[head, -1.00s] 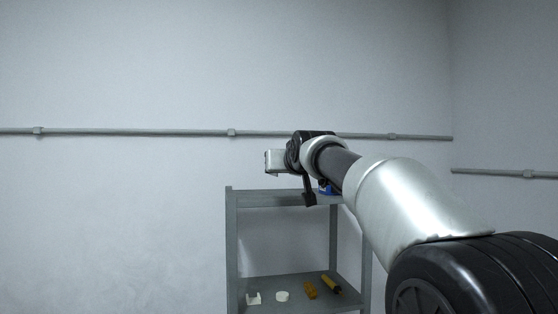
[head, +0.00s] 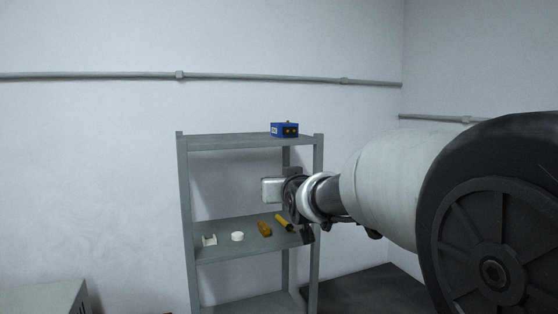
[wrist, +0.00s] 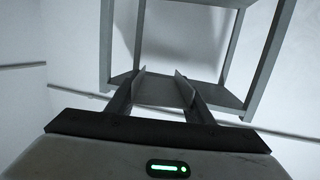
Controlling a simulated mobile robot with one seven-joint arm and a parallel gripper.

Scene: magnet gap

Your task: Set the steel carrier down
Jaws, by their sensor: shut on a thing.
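In the head view my gripper (head: 273,190) is a pale block at the end of the arm, in front of the shelf rack between its top and middle levels. Its fingers are hidden there. In the wrist view my gripper (wrist: 160,88) has its two dark fingers apart, with pale flat plates at their tips and the rack behind them. It is shut on the steel carrier, but I cannot clearly tell the carrier from the fingertips. The grey shelf rack (head: 183,220) has a top shelf and a middle shelf.
A blue box (head: 285,130) stands on the top shelf. A white bracket (head: 209,240), a white disc (head: 238,236), an orange block (head: 265,229) and a yellow handle-like piece (head: 284,222) lie on the middle shelf. A grey cabinet (head: 40,298) is at lower left.

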